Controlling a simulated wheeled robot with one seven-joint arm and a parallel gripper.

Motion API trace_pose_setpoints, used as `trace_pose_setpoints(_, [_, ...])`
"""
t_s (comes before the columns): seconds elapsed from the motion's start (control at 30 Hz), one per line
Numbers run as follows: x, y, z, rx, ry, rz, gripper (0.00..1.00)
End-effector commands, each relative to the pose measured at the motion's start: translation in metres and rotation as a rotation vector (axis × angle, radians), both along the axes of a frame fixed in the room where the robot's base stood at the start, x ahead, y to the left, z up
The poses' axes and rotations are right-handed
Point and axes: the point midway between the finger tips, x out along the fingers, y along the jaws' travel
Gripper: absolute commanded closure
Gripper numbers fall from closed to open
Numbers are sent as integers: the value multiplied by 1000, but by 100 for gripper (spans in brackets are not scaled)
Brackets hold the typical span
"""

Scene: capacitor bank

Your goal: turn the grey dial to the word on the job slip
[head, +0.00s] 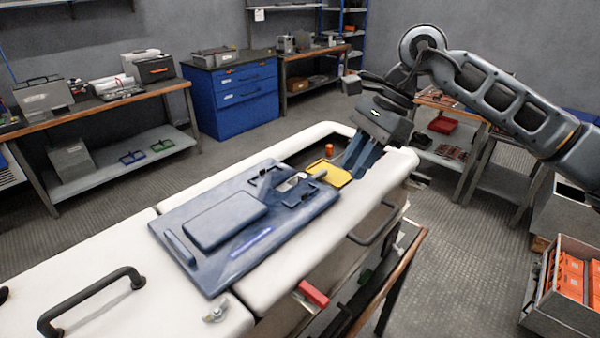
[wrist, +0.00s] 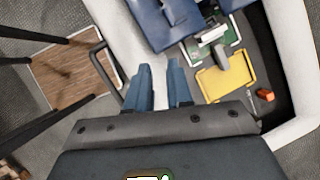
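My gripper (head: 360,163) hangs over the right rim of the white cabinet, beside its opening. In the wrist view my gripper (wrist: 161,78) has its two blue fingers apart with nothing between them. A yellow panel (head: 329,172) lies inside the opening, left of the fingers; it also shows in the wrist view (wrist: 225,77). A small grey part (wrist: 216,34) with a light stem stands by a green-edged plate (wrist: 214,55); I cannot tell whether it is the grey dial. No slip with a readable word shows.
A blue cover (head: 226,219) with raised parts lies across the white cabinet (head: 150,304). A small orange cylinder (head: 328,149) stands near the opening's far edge. A red handle (head: 313,294) juts from the cabinet's near side. An orange-filled box (head: 571,290) is at right.

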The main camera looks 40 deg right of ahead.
Motion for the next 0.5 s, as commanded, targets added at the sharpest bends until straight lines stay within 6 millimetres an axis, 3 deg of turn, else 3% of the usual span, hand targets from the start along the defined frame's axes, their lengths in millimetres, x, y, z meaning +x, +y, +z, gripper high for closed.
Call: trace_pose_setpoints(0.5, [17,93,18,300,-71,36,79])
